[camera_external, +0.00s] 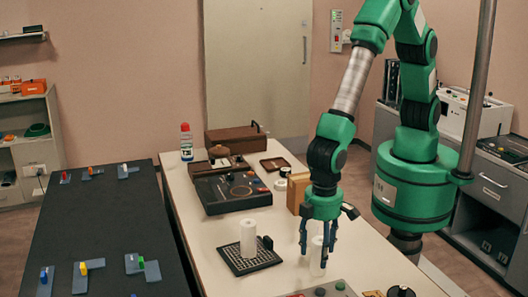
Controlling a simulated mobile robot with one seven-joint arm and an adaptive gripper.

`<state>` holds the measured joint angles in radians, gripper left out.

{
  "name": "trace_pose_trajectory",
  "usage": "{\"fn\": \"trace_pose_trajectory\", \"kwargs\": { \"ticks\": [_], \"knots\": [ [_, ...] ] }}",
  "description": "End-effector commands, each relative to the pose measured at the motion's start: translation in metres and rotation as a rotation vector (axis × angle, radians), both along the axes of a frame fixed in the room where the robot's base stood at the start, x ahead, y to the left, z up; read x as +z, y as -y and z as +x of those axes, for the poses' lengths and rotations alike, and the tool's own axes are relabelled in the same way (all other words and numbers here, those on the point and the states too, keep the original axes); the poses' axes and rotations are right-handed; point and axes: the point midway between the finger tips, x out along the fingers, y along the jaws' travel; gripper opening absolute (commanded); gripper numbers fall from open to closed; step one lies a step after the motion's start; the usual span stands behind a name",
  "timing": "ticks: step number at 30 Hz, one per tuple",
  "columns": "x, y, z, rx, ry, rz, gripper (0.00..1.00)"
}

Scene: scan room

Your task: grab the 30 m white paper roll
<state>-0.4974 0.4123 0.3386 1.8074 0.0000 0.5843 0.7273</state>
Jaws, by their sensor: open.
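A white paper roll (248,240) stands upright on a black grid tray (272,258) on the white table. A second white roll-like object (316,256) stands on the table to the right of the tray, partly hidden by my fingers. My gripper (317,246) points down with its fingers open and spread around this second object. I cannot tell whether the fingers touch it. No length marking can be read on either one, so I cannot tell which is the 30 m roll.
A black control box (229,192), a brown case (236,139) and a bottle (186,142) stand farther back on the table. A tan block (298,192) is just behind my gripper. A panel with knobs (325,291) lies in front. The table's left front is clear.

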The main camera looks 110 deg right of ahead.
Motion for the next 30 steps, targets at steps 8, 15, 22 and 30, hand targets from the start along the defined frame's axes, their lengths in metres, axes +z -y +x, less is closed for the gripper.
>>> {"fn": "trace_pose_trajectory", "kwargs": {
  "ticks": [8,15,22,30],
  "knots": [
    [-0.0004,-0.0002,0.0004,0.000,0.001,0.001,0.59],
    [-0.0004,-0.0002,0.0004,0.000,0.001,0.001,0.59],
    [-0.0003,-0.0002,0.0004,0.000,0.001,0.001,0.23],
    [-0.0002,-0.0003,0.0005,0.000,0.001,0.001,0.07]
  ]
}}
